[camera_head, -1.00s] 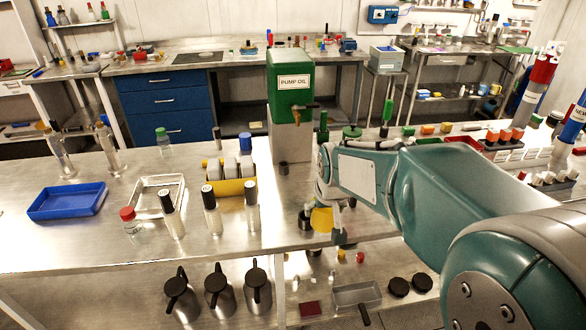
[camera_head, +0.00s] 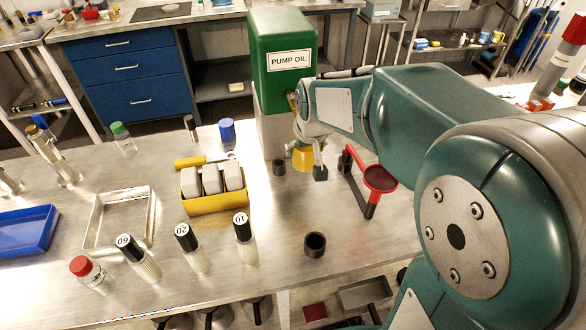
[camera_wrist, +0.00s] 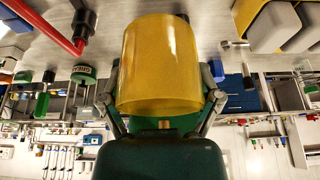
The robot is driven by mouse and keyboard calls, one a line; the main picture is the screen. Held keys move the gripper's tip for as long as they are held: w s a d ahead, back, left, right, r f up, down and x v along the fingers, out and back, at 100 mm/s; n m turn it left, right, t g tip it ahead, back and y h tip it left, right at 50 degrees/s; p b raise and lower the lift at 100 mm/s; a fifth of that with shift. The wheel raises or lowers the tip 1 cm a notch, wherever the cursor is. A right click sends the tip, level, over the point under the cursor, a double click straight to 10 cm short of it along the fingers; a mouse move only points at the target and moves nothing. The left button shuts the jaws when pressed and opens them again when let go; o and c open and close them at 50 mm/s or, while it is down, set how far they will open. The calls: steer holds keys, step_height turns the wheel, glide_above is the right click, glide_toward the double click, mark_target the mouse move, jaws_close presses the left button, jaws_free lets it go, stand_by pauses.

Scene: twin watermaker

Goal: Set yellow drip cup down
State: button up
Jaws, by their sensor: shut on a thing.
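The yellow drip cup (camera_head: 303,158) is in my gripper (camera_head: 310,160), close in front of the green pump oil tank (camera_head: 283,60) and its grey pedestal. In the wrist view the yellow cup (camera_wrist: 160,62) fills the upper middle, with a finger of my gripper (camera_wrist: 162,92) pressed on each side. The metal bench top (camera_head: 262,215) lies beneath the cup. I cannot tell whether the cup's base touches it. Part of the cup is hidden behind my wrist and fingers in the head view.
A small dark cup (camera_head: 279,167) stands just left of the yellow cup. A red funnel on a stand (camera_head: 380,178) is to its right. A yellow tray (camera_head: 215,203) with grey blocks is at left. Another black cup (camera_head: 315,244) stands nearer. Bare bench lies between them.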

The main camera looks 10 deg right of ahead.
glide_toward(294, 174)
steer(key=s+f, duration=0.1)
steer(key=s, duration=0.1)
steer(key=s+f, duration=0.3)
steer(key=s, duration=0.1)
steer(key=shift+f, duration=0.3)
steer(key=w, duration=0.4)
steer(key=shift+r, duration=0.1)
steer(key=w, duration=0.4)
steer(key=shift+w, duration=0.15)
steer(key=shift+f, duration=0.55)
steer(key=o, duration=0.9)
steer(key=shift+f, duration=0.1)
